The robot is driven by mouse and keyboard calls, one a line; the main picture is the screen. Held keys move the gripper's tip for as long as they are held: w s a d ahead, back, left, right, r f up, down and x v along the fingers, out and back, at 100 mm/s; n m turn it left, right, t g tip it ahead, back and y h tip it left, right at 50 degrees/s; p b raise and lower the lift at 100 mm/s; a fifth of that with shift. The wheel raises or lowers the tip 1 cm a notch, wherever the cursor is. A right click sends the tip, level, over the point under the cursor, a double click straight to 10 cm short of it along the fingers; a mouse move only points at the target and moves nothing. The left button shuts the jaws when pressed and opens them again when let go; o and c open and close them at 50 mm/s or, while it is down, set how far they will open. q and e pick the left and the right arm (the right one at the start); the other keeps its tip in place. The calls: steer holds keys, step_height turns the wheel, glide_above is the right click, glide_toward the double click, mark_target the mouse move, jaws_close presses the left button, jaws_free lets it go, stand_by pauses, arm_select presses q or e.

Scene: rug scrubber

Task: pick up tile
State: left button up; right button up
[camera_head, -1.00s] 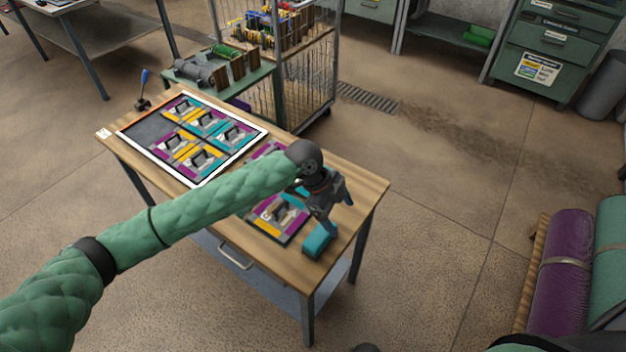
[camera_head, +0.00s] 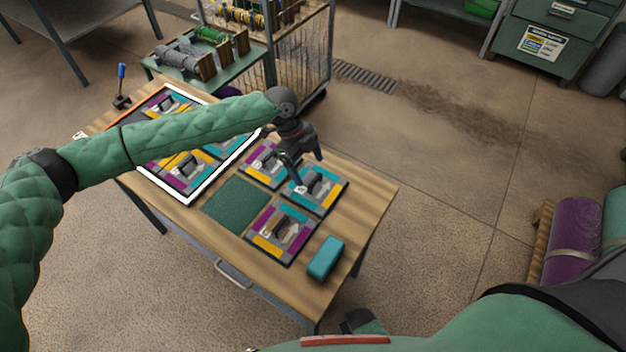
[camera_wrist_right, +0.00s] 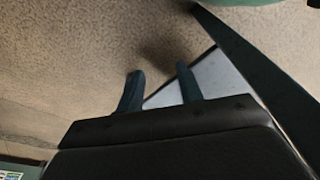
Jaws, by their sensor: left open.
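My left gripper (camera_head: 301,170) is open, pointing down above the far-right loose tile (camera_head: 321,192). In the head view it covers part of that tile, and I cannot tell whether the fingers touch it. The tiles are square, with purple, teal, yellow and grey patches and a dark handle on top. Another loose tile (camera_head: 283,236) lies nearer, and a third (camera_head: 258,168) lies behind, partly hidden by the gripper. My right gripper (camera_wrist_right: 158,70) is open and empty in the right wrist view, over the floor.
The wooden table (camera_head: 362,207) also carries a white-edged tray (camera_head: 190,203) of tiles, partly covered by my left arm. A bare green square (camera_head: 235,203) lies beside the loose tiles. A teal block (camera_head: 326,258) sits near the front right. A wire cage (camera_head: 302,60) stands behind.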

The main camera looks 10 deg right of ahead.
mark_target(315, 180)
arm_select(q)
steer(key=shift+s+d+f, duration=0.15)
steer(key=shift+s+d, duration=0.05)
steer(key=shift+s, duration=0.25)
steer(key=shift+f, duration=0.2)
steer(key=shift+w+d+f+p, duration=0.2)
steer(key=shift+w+f+p, duration=0.2)
steer(key=shift+f+p, duration=0.35)
steer(key=p+x, duration=0.1)
steer(key=x, duration=0.2)
steer(key=shift+s+d+f+p, duration=0.15)
steer(key=shift+s+p, duration=0.05)
steer(key=shift+p, duration=0.2)
steer(key=shift+f, duration=0.35)
arm_select(e)
steer(key=s+d+f, duration=0.3)
steer(key=f, duration=0.4)
steer(key=shift+s, duration=0.3)
arm_select(q)
steer(key=shift+r, duration=0.1)
steer(key=c, duration=1.2)
arm_select(e)
steer(key=shift+d, duration=0.1)
